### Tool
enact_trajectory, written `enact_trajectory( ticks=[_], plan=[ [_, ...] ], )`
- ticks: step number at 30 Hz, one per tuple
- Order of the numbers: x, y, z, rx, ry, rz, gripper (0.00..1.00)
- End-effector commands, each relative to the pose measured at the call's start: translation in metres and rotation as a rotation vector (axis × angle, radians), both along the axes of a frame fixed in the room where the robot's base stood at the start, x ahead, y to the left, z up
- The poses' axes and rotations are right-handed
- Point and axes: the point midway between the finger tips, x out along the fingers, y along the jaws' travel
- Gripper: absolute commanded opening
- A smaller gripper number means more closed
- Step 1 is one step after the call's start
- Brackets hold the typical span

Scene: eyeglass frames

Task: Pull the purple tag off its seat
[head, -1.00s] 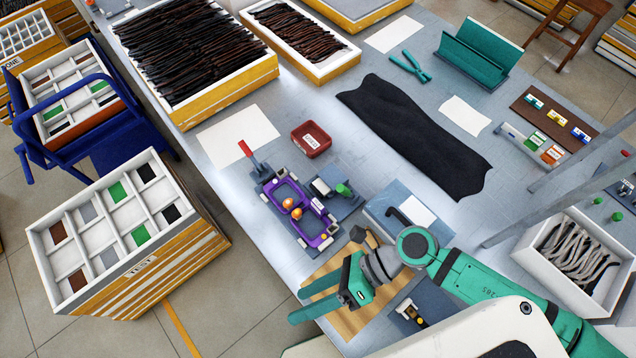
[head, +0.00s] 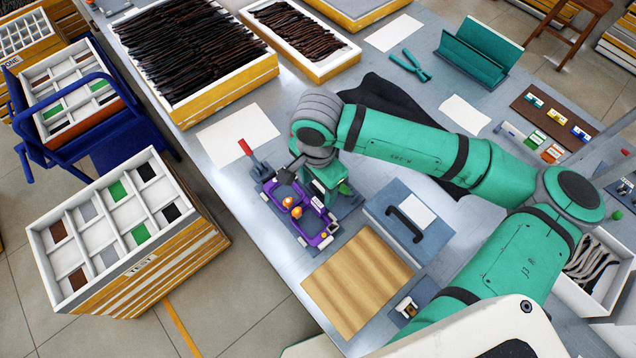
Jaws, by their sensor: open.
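A purple eyeglass-shaped piece (head: 318,240) sits on a grey fixture on the table, with two orange knobs (head: 292,207) at its middle. I cannot make out a separate purple tag or its seat at this size. My gripper (head: 322,200) points down right beside the upper right of the purple piece, over the small block with the green knob (head: 344,188). It is open. My gripper hides most of that block, and I cannot tell whether the fingers touch anything.
A blue-grey case (head: 425,240) with a black handle and a wooden board (head: 358,280) lie in front. Colour tags lie on a brown board (head: 553,115) at right.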

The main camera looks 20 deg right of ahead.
Motion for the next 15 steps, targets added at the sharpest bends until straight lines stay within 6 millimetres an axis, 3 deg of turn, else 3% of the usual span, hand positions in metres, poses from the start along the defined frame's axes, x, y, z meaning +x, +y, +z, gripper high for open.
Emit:
enact_trajectory(
  ticks=[15],
  plan=[
    [-0.001, 0.001, -0.080, 0.004, 0.004, -0.004, 0.56]
  ],
)
